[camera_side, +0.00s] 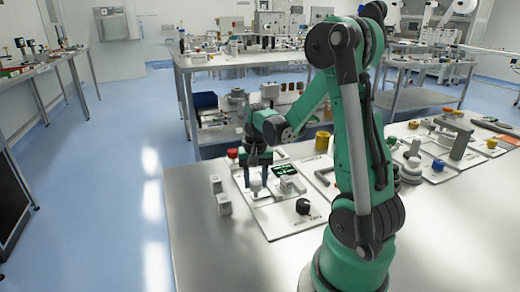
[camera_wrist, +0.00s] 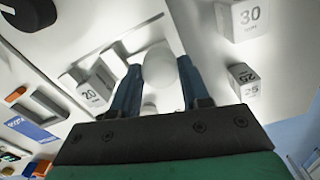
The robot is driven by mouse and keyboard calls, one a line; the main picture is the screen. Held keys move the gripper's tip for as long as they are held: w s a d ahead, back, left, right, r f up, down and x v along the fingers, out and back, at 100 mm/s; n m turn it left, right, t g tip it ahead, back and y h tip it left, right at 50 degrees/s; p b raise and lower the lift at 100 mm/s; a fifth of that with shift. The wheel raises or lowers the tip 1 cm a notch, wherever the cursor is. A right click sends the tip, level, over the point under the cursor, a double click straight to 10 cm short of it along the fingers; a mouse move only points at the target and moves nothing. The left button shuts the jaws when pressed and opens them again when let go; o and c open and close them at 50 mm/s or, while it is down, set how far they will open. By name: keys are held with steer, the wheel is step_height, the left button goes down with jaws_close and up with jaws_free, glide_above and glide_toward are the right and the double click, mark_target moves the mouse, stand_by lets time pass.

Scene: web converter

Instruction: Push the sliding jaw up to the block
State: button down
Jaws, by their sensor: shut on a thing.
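My gripper (camera_side: 256,183) points down over the white board (camera_side: 284,228) in the side view. Its two blue fingers are shut on a white rounded knob (camera_wrist: 160,66), which shows between them in the wrist view. The knob seems to belong to the sliding jaw, but its lower part and the jaw's body are largely hidden. A white block marked 20 (camera_wrist: 90,94) lies on the board left of the fingers in the wrist view, beside a grey part (camera_wrist: 102,76). A gap shows between this block and the knob. In the side view, the block (camera_side: 287,185) is right of the gripper.
Two loose white blocks, marked 30 (camera_wrist: 242,18) and 25 (camera_wrist: 244,82), stand on the metal table off the board. A black knob (camera_side: 303,206) sits on the board's near right part. Other boards with parts are to the right. The table's near left is clear.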

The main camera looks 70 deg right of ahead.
mark_target(269, 193)
steer(key=shift+s+d, duration=1.25)
steer(key=shift+d, duration=0.05)
steer(key=shift+c, duration=2.1)
jaws_free()
steer(key=shift+r, duration=0.1)
step_height(269, 193, up, 6)
steer(key=shift+f, duration=0.25)
steer(key=w+a+r+n+t, duration=0.1)
steer(key=a+n+t, duration=0.1)
steer(key=a+n, duration=0.2)
steer(key=w+a+r+n+t, duration=0.1)
steer(key=a+n, duration=0.3)
steer(key=a, duration=0.6)
steer(key=w+a+r+n+t, duration=0.1)
steer(key=w+a+n+t, duration=0.2)
steer(key=a, duration=0.4)
steer(key=shift+a+r+n+t, duration=0.35)
steer(key=shift+n+t, duration=0.15)
steer(key=shift+t, duration=0.1)
